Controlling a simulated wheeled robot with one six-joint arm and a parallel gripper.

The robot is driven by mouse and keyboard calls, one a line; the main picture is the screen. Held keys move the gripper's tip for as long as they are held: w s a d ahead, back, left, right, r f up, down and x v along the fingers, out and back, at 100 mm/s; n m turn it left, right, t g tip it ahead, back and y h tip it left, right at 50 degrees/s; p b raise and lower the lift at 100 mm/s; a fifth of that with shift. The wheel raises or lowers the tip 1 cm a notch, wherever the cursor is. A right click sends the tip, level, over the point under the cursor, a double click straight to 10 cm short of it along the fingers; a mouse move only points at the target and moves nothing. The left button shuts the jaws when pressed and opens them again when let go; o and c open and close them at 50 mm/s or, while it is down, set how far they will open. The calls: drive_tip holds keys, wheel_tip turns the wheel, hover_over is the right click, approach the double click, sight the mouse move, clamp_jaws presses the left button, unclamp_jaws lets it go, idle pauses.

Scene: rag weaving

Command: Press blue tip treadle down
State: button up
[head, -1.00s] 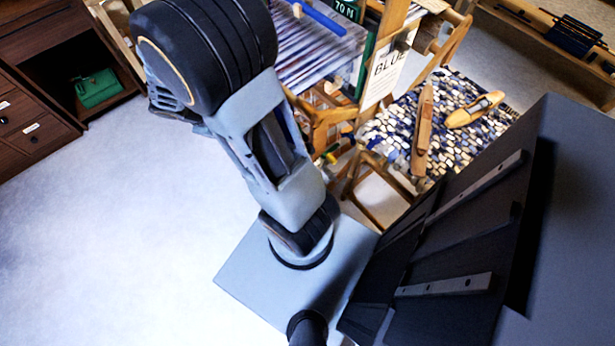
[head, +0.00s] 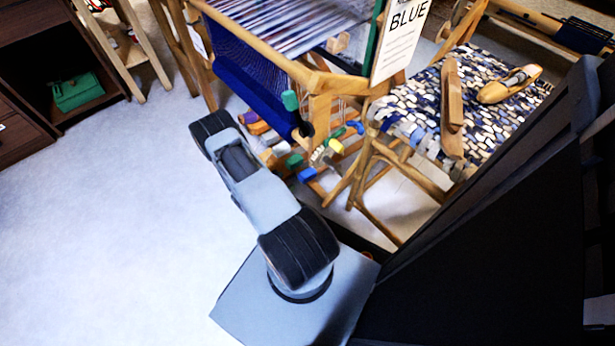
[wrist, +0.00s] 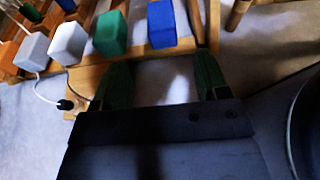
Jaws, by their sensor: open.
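The treadle with the blue tip (head: 307,174) is at the right end of a row of coloured treadle tips low under the loom in the head view. In the wrist view the blue tip (wrist: 161,24) is a blue block near the top, just beyond the fingertips and roughly between them. The green tip (wrist: 110,34) is beside it on the left. My gripper (wrist: 164,62) has its two green fingers apart, with bare floor showing between them. It does not visibly touch the blue tip. I cannot make out the fingers clearly in the head view.
White (wrist: 69,42) and orange tips sit farther left. A wooden bar (wrist: 88,78) is beside the left finger. The loom frame (head: 345,84) and the bench with a woven cover (head: 410,98) stand close by. The floor (head: 110,230) at left is clear.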

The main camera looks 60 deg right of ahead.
sight(306, 173)
drive_tip(key=b+x, duration=0.4)
drive_tip(key=x, duration=0.7)
drive_tip(key=shift+s+d+f, duration=0.15)
drive_tip(key=shift+f, duration=0.1)
drive_tip(key=shift+b+x, duration=0.3)
drive_tip(key=shift+x, duration=0.5)
drive_tip(key=shift+d+r, duration=0.1)
drive_tip(key=shift+r, duration=0.05)
